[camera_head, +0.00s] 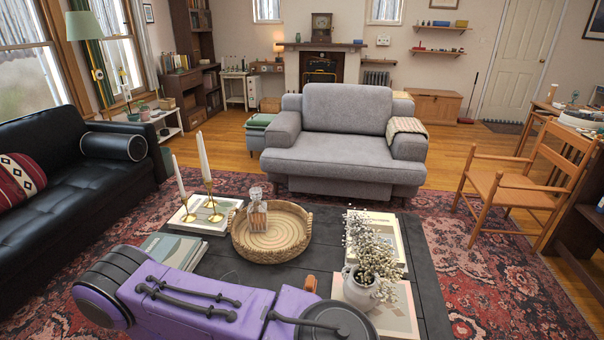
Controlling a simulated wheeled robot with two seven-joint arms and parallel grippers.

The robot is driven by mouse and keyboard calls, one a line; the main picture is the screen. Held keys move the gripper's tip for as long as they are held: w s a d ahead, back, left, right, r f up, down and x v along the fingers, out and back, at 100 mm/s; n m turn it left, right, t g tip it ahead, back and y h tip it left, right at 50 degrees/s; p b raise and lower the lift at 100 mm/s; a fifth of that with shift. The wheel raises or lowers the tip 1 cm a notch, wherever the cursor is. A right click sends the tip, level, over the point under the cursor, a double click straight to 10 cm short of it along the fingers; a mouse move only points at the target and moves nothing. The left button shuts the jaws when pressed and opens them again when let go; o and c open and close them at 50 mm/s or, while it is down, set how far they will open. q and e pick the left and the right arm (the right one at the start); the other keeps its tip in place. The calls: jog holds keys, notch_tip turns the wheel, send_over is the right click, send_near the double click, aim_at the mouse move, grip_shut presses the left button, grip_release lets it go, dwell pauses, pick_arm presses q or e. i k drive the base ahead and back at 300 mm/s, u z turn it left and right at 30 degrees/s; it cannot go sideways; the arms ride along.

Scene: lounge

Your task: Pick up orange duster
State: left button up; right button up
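I cannot make out an orange duster for certain. A small orange-brown piece (310,283) shows just behind my purple arm, over the dark coffee table (330,262); most of it is hidden and I cannot tell what it is. A thin long-handled tool (471,96) leans by the far wall near the door, too small to identify. My purple arm link crosses the bottom of the view and covers the near part of the table. Neither gripper's fingers show.
The coffee table holds a woven tray (304,240) with a glass decanter (257,212), brass candlesticks (210,199), books and a flower vase (361,287). A black sofa (60,185), grey armchair (345,130) and wooden chair (520,185) surround it. Patterned rug (500,270) lies open at right.

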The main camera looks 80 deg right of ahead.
aim_at(311, 283)
jog(key=z, duration=0.55)
jog(key=i, duration=0.85)
jog(key=z, duration=1.45)
jog(key=i, duration=0.55)
jog(key=z, duration=0.5)
